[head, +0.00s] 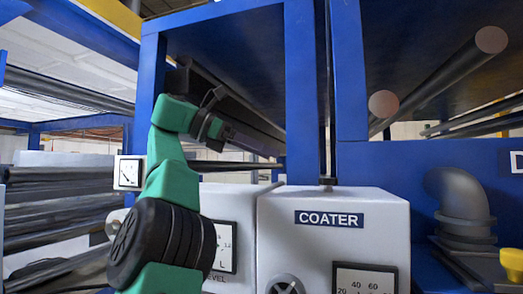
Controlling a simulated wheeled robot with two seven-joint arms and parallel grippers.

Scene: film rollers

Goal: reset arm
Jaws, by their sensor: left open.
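My left arm (173,170), green with black joints, rises from the bottom left of the head view and bends to the right at the top. My left gripper (250,138) is at its end, dark against the dark rollers (235,98) behind it. It is open, and I see nothing held in it. Its fingertips are hard to make out against the dark background. My right gripper is not in view.
A blue frame (300,80) stands close behind my left gripper. A white box labelled COATER (385,215) is below and to the right. Rollers (450,75) fill the upper right, and a grey pipe elbow (460,200) is at the right.

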